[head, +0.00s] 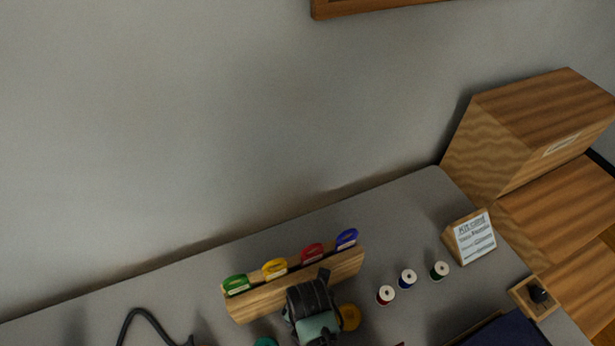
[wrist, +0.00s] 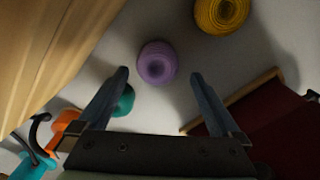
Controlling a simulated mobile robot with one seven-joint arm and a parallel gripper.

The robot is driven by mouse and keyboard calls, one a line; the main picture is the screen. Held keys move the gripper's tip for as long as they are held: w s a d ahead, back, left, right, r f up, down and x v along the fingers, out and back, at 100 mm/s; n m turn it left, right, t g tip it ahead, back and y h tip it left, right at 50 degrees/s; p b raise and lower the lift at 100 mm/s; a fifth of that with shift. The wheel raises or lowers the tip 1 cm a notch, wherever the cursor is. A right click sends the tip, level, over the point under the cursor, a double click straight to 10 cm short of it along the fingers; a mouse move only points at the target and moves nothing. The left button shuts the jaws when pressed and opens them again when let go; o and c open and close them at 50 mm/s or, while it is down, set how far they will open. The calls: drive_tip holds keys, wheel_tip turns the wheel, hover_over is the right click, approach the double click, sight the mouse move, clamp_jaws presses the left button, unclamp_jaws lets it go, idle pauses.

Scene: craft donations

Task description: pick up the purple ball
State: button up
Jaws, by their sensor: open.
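The purple ball (wrist: 157,62) looks like a wound ball of yarn with a small hollow in its top. It rests on the grey surface in the wrist view, just past my fingertips and roughly centred between them. My gripper (wrist: 158,77) is open, with nothing between its fingers. In the head view my dark and green wrist (head: 314,312) is over the table, in front of the wooden block. The purple ball does not show in the head view.
A yellow ball (wrist: 221,14) and a teal ball (wrist: 124,101) lie near the purple one. A wooden block (head: 295,287) with coloured handles stands behind. A dark red wood-edged tray (wrist: 268,120) is to the right. Several spools (head: 407,279) and a kit card (head: 474,238) stand farther right.

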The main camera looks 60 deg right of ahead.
drive_tip(key=shift+w+a+f, duration=0.1)
drive_tip(key=shift+w+f, duration=0.05)
drive_tip(key=shift+f, duration=2.45)
drive_tip(key=c, duration=1.3)
drive_tip(key=shift+r, duration=0.15)
